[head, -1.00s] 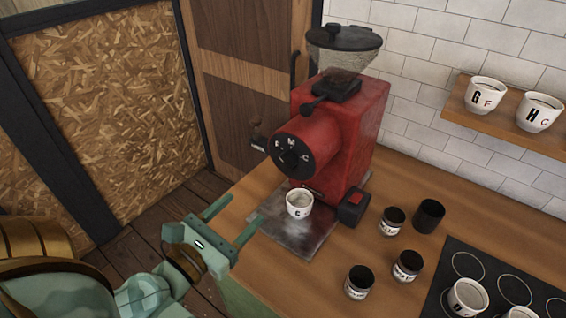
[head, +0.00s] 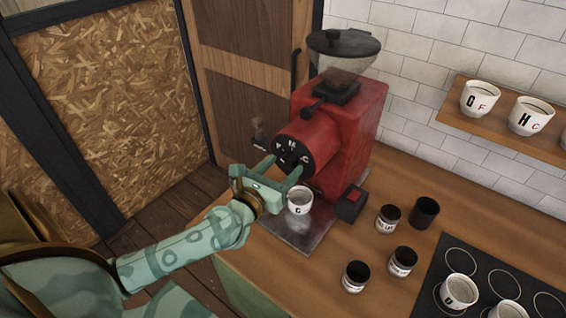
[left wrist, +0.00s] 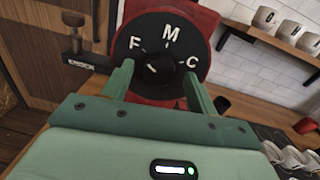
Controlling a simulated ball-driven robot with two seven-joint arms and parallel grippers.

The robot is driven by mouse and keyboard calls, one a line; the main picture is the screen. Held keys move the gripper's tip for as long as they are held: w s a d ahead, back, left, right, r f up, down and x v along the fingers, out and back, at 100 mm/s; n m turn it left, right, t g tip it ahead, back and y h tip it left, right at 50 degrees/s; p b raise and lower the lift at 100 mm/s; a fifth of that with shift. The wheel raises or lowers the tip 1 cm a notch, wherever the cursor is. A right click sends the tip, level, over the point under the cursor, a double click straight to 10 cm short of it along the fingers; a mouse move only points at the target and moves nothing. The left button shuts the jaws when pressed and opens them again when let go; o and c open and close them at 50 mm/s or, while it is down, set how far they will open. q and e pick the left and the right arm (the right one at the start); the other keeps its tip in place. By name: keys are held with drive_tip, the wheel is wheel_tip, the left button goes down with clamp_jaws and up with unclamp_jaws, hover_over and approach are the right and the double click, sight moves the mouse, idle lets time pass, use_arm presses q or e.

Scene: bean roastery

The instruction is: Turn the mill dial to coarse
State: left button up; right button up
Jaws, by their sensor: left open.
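The red mill (head: 352,125) stands on the wooden counter with a black dial face (head: 302,146) on its front, lettered F, M and C. In the left wrist view the dial face (left wrist: 178,28) is straight ahead, with a dark knob (left wrist: 160,62) at its centre. Which letter the knob points to is hard to tell. My left gripper (head: 284,166) is at the dial, its fingers open. In the left wrist view the fingers (left wrist: 159,80) reach towards the dial on either side of the knob; whether they touch anything is unclear. My right gripper is not in view.
A white cup (head: 300,201) marked C stands on the metal plate (head: 300,236) below the dial, close under my gripper. Several dark jars stand right of the mill, including a labelled one (head: 388,219). A dark hob (head: 480,262) holds white cups. A shelf (head: 480,127) holds more cups.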

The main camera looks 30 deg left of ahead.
use_arm(q)
drive_tip(key=shift+w, duration=0.55)
drive_tip(key=shift+c, duration=0.3)
drive_tip(key=c, duration=0.9)
drive_tip(key=shift+c, duration=0.2)
